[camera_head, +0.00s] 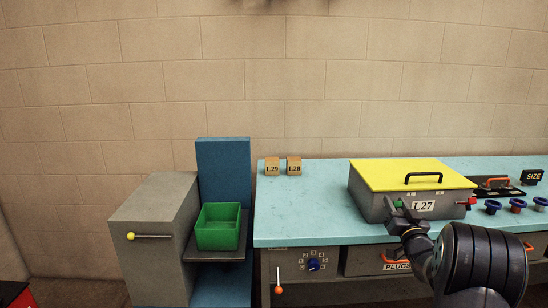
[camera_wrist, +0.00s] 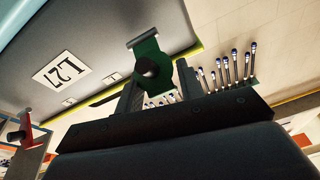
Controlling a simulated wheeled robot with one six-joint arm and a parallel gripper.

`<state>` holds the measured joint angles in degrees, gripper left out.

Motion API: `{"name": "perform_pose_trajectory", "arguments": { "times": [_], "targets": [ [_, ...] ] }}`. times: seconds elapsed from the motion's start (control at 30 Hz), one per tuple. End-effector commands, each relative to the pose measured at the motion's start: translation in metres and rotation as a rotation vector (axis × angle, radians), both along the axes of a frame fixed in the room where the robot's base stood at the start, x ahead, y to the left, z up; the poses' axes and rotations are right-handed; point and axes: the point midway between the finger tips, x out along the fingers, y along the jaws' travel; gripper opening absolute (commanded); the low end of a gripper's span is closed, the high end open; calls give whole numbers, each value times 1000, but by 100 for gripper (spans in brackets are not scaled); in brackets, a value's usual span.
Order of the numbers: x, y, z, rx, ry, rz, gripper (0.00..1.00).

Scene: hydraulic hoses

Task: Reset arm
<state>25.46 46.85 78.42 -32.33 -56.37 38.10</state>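My arm reaches in from the lower right in the head view, with my gripper (camera_head: 401,214) close to the left front of the grey box labelled L27 (camera_head: 372,204). A green fitting (camera_wrist: 149,50) with a black round knob is on the box front, just beyond and between the fingertips. I cannot tell whether the fingers touch it. The box's yellow lid (camera_head: 400,172) is shut, with a black handle on top.
The box stands on a light blue bench (camera_head: 310,215). A red fitting (camera_head: 470,202) is at its right end. Blocks L29 (camera_head: 272,167) and L28 (camera_head: 294,167) sit at the back left. A green bin (camera_head: 218,236) stands left of the bench. The bench's left half is mostly clear.

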Motion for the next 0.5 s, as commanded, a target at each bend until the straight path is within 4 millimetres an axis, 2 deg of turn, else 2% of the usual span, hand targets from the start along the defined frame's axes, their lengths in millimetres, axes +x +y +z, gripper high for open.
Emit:
{"name": "perform_pose_trajectory", "arguments": {
  "times": [0.03, 0.5],
  "targets": [
    [0, 0, 6, 0, 13, 0, 36],
    [4, 0, 11, -5, 132, 0, 36]
  ]
}}
